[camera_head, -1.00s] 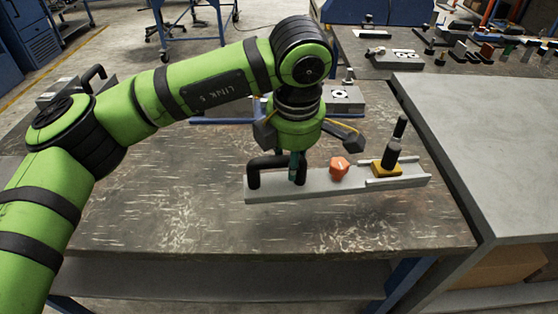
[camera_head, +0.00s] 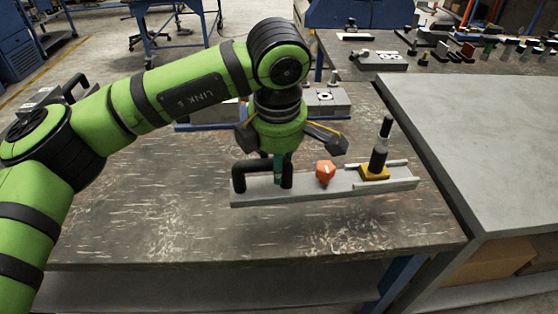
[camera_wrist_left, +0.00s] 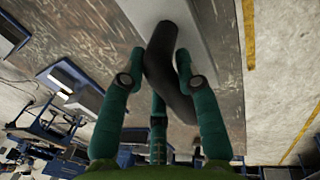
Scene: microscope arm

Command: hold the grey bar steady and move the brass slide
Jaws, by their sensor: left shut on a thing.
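The long grey bar (camera_head: 335,189) lies across the middle of the head view, above the worn table; I cannot tell whether it touches it. A black bent handle (camera_head: 239,175) is at its left end. My left gripper (camera_head: 279,172) points down and is shut on this handle. The yellow brass slide (camera_head: 374,173) sits between rails near the bar's right end, with an upright black knob (camera_head: 379,155). My right gripper is not in view.
An orange knob (camera_head: 325,172) stands on the bar between handle and slide. A grey block with a round mark (camera_head: 325,101) stands behind my gripper. A raised grey worktop (camera_head: 480,150) borders the table at right. The table's front (camera_head: 250,235) is clear.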

